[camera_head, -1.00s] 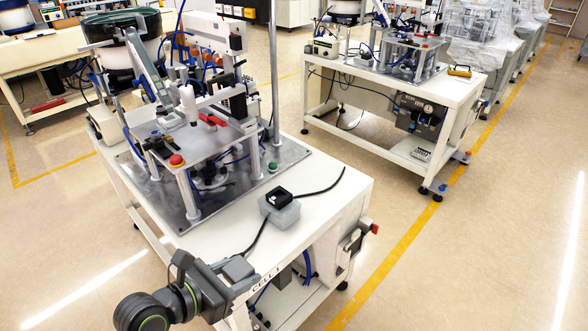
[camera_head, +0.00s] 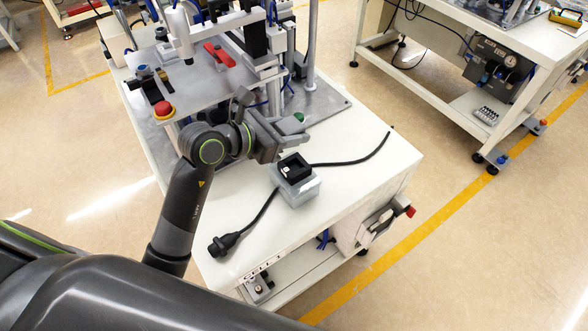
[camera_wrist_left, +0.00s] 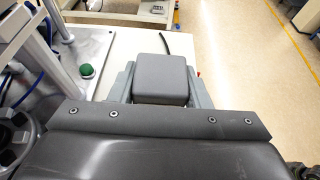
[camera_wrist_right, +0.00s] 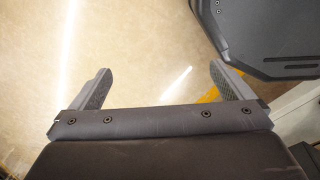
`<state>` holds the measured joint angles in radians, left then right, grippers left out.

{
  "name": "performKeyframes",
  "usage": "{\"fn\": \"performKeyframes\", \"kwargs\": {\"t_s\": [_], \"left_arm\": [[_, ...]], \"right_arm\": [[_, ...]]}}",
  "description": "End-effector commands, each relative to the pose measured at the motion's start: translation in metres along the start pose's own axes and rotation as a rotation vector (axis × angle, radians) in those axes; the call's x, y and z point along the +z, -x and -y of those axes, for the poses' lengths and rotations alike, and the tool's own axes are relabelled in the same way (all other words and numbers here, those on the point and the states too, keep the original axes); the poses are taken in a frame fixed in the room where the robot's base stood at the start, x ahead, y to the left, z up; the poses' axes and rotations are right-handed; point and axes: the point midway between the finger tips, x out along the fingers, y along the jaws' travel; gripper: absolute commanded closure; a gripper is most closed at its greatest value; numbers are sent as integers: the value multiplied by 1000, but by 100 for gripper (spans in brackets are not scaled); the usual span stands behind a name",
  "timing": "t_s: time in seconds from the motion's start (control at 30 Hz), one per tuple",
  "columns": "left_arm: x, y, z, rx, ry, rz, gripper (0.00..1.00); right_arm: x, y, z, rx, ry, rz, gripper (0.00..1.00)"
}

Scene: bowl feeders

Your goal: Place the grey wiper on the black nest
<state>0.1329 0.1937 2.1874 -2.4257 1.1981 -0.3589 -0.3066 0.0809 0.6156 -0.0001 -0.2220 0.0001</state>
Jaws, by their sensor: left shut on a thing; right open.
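The black nest (camera_head: 293,167) is a small dark square piece with a recess, on top of a light grey block (camera_head: 299,190) on the white table. My left gripper (camera_head: 291,137) is just behind the nest, above the table. In the left wrist view, its two fingers (camera_wrist_left: 163,88) are shut on the grey wiper (camera_wrist_left: 163,76), a smooth rounded block. In the head view the wiper is hard to tell from the grey fingers. The nest does not show in the left wrist view. My right gripper (camera_wrist_right: 160,88) is open and empty above the floor, outside the head view.
The feeder machine with its metal plate (camera_head: 335,97), red button (camera_head: 163,109) and green button (camera_wrist_left: 87,70) stands behind and left. A black cable (camera_head: 352,160) and a cable with a black plug (camera_head: 222,244) lie beside the block. The table's front right is clear.

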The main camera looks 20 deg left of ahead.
Motion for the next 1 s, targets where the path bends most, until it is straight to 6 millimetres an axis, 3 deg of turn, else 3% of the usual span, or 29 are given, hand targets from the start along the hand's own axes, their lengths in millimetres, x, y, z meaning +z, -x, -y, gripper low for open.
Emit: {"fn": "performKeyframes", "kwargs": {"t_s": [0.17, 0.47, 0.8, 1.0], "left_arm": [[4, -14, -2, -19, -6, -3, 79], [-42, -34, -2, -20, -5, -4, 79], [-79, -49, -2, -20, -6, -4, 79], [-83, -51, -3, -19, -10, -1, 79]], "right_arm": [[4, -6, 1, 0, -1, 5, 0], [-12, -4, 1, -1, 1, -20, 0], [-11, -4, 1, -1, 1, -19, 0], [-8, -3, 2, -2, 1, -15, 0]]}}
